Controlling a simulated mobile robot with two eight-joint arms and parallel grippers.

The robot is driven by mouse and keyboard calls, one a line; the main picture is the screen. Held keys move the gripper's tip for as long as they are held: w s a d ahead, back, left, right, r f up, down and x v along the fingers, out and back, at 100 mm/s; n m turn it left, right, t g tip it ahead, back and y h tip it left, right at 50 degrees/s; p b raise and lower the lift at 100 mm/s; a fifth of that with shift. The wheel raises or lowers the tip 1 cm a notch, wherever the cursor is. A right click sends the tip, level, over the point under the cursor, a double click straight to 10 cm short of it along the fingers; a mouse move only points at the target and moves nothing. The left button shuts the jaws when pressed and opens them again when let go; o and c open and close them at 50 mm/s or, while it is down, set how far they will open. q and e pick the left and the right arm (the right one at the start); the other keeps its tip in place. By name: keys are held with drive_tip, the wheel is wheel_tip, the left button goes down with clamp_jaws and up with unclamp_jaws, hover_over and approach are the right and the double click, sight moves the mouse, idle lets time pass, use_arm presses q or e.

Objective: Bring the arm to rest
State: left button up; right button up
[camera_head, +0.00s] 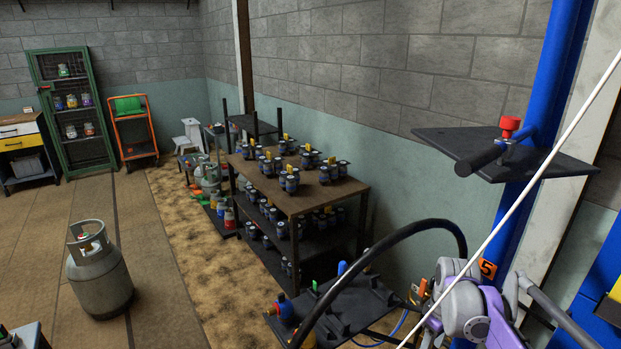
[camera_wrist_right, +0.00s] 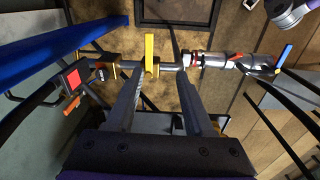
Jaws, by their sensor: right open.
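My right arm (camera_head: 465,300), with purple and light grey links, shows at the bottom right of the head view, beside a blue post. Its gripper cannot be made out in that view. In the right wrist view my right gripper (camera_wrist_right: 160,82) is open, with two dark fingers apart and nothing held between them. Beyond the fingertips is a horizontal metal pipe (camera_wrist_right: 173,67) with an upright yellow piece (camera_wrist_right: 150,52). Whether the fingers touch the pipe cannot be told. My left gripper is not in view.
A black shelf plate (camera_head: 470,150) with a red-capped part is on the blue post (camera_head: 540,120). A dark platform (camera_head: 345,305) with a black hose stands near my arm. A rack (camera_head: 330,195) holds several small cylinders. A gas cylinder (camera_head: 98,270) stands on open floor at left.

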drive_tip(key=s+a+r+m+t+p, duration=0.2)
drive_tip(key=s+a, duration=0.4)
drive_tip(key=s, duration=0.4)
drive_tip(key=s+a+r+m+t+p, duration=0.2)
drive_tip(key=s+a+p, duration=0.3)
drive_tip(key=s, duration=0.6)
drive_tip(key=shift+a+r+m+t, duration=0.25)
drive_tip(key=shift+a+m+t, duration=0.15)
drive_tip(key=shift+a+m, duration=0.6)
drive_tip(key=shift+a, duration=0.15)
